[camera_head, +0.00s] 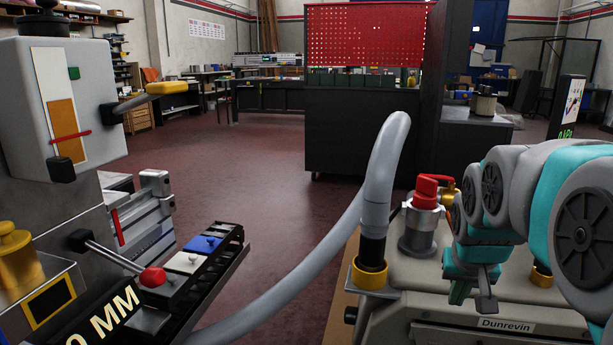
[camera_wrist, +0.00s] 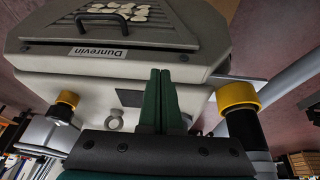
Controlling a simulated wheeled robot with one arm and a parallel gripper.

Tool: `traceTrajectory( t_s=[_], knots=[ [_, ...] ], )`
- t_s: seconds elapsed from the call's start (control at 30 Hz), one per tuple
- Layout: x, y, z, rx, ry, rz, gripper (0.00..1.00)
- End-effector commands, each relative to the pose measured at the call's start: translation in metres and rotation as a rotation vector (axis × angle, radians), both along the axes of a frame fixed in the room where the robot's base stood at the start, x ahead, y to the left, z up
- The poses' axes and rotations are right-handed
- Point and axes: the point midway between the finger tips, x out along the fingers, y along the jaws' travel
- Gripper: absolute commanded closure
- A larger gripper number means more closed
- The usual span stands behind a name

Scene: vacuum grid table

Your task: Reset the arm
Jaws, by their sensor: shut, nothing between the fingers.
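My gripper (camera_head: 461,293) hangs at the end of my teal and grey arm, at the right of the head view. It points down near the grey vacuum table unit (camera_head: 532,312) labelled Dunrevin. In the wrist view, the two green fingers of my gripper (camera_wrist: 158,74) are together with nothing between them. They overlap the side of the vacuum table unit (camera_wrist: 85,66) in that view. Whether the fingertips touch it cannot be told.
A grey hose (camera_head: 387,150) rises from a yellow collar (camera_head: 369,274) close by. A red-capped valve (camera_head: 425,192) stands beside my arm. Pale pieces (camera_wrist: 117,12) lie on the grid top. A machine with a red-knobbed lever (camera_head: 152,277) stands left. Open floor lies between.

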Motion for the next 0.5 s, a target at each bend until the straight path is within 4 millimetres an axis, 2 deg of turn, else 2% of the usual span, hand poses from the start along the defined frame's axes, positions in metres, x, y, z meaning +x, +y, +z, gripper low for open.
traceTrajectory(
  t_s=[0.03,0.17,0.2,0.3,0.4,0.5],
  knots=[
    [-0.027,0.022,-0.009,0.018,0.059,0.038,1.0],
    [-0.1,0.067,-0.039,0.059,0.216,0.126,1.0],
    [-0.123,0.078,-0.046,0.069,0.262,0.151,1.0],
    [-0.176,0.1,-0.063,0.093,0.37,0.206,1.0],
    [-0.218,0.113,-0.075,0.111,0.454,0.249,1.0],
    [-0.246,0.12,-0.083,0.122,0.51,0.274,1.0]
  ],
)
